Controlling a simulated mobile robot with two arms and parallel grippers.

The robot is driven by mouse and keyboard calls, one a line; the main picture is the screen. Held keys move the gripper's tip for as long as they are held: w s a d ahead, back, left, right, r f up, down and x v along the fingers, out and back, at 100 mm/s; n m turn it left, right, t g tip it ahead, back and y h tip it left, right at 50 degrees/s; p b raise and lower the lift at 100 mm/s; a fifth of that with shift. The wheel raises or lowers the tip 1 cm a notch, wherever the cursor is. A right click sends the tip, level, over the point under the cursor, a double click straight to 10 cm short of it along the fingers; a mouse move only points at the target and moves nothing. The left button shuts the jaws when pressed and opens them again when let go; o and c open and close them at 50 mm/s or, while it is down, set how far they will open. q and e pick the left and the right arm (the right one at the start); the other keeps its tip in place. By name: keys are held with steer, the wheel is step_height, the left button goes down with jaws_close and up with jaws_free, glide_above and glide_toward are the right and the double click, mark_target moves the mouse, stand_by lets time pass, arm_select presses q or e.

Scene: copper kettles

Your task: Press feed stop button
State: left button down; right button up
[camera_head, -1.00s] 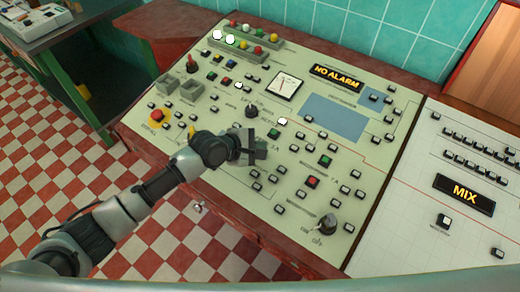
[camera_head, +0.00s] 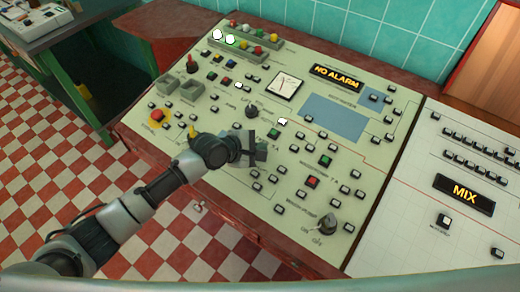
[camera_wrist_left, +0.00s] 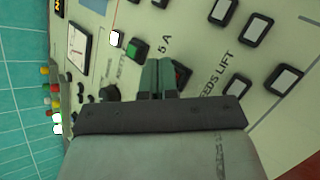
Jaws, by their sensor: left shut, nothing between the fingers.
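The control panel (camera_head: 225,152) is a cream slanted desk with many small buttons. My left gripper (camera_head: 260,148) is over its middle, fingers shut and empty. In the left wrist view the shut fingertips (camera_wrist_left: 158,66) are right beside a red button (camera_wrist_left: 183,76), which they partly cover. A green button (camera_wrist_left: 134,48) sits to the left of it, with the label "5 A" close by. In the head view the hand hides this red button; the green button (camera_head: 273,132) shows just beyond the fingers. I cannot tell whether the fingertips touch the panel. My right gripper is not in view.
Another green button (camera_head: 325,160) and red button (camera_head: 312,181) lie to the right. A red emergency-type knob (camera_head: 157,116) is at the left, a rotary switch (camera_head: 327,224) at the lower right. A "NO ALARM" display (camera_head: 336,77) is at the back; a white "MIX" panel (camera_head: 464,194) adjoins.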

arm_select(q)
steer(key=shift+f, duration=0.35)
stand_by(0.6)
steer(key=shift+s+r+p, duration=0.1)
steer(key=shift+r+p, duration=0.7)
steer(key=shift+p, duration=0.25)
steer(key=r+p, duration=0.1)
steer(key=p, duration=0.1)
steer(key=r+p, duration=0.4)
steer(key=shift+s+a, duration=0.35)
steer(key=shift+s, duration=0.05)
steer(key=shift+f, duration=0.1)
